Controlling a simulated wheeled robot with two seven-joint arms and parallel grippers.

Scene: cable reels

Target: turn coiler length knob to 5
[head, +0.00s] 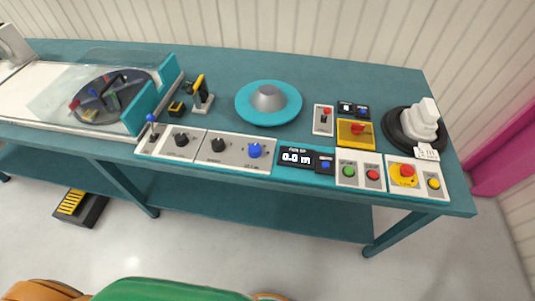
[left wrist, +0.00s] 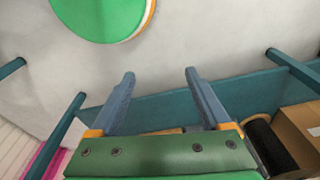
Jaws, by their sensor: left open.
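A row of control panels runs along the front edge of the teal bench. It carries a black knob (head: 181,139) on the left panel, a second black knob (head: 218,145) and a blue knob (head: 255,150) on the panel to its right. The labels and dial marks are too small to read, so I cannot tell which is the length knob or its setting. A display (head: 297,157) beside the blue knob reads 0.0 m. My left gripper (left wrist: 159,75) is open and empty in the left wrist view, away from the knobs. My right gripper is in neither view.
A teal disc (head: 268,102) with a grey cone sits behind the panels. A covered reel unit (head: 150,105) is at left and a black round base (head: 405,143) at right. A cardboard box (left wrist: 300,130) and a black roll (left wrist: 268,142) are near my left gripper.

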